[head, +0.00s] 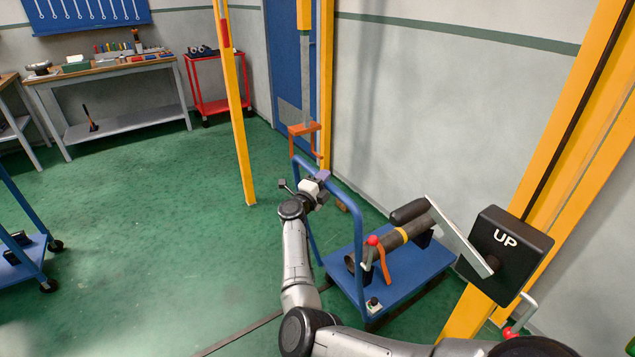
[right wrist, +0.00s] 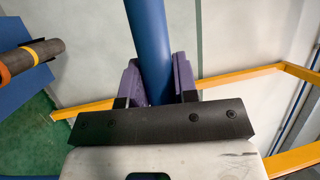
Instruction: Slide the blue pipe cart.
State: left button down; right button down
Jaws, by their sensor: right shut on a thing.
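The blue pipe cart (head: 415,277) stands on the green floor at right of centre in the head view, with its tubular blue handle (head: 357,218) rising on the far left side. My right gripper (head: 319,178) is at the top bar of this handle. In the right wrist view, the purple fingers of my right gripper (right wrist: 158,82) are shut around the blue handle bar (right wrist: 146,35). A dark pipe (head: 397,238) with a yellow band lies on the cart; its end also shows in the right wrist view (right wrist: 35,52). My left gripper is out of view.
Yellow posts (head: 235,110) stand behind the cart, and an orange clamp (head: 304,130) hangs just beyond the handle. A black UP box (head: 506,250) is at right. Another blue cart (head: 22,258) is at far left. The floor between is clear.

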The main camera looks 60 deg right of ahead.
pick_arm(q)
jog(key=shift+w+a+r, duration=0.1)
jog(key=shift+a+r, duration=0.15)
pick_arm(e)
jog(key=shift+s+d+f, duration=0.1)
jog(key=shift+s+d, duration=0.2)
jog(key=shift+d, duration=0.25)
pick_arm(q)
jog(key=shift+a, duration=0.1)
pick_arm(e)
jog(key=c, duration=1.2)
grip_release()
jog(key=o, duration=0.3)
jog(key=shift+d, duration=0.15)
pick_arm(q)
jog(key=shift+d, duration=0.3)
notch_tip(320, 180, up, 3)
jog(key=p, duration=0.3)
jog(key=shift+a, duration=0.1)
pick_arm(e)
jog(key=v, duration=1.4)
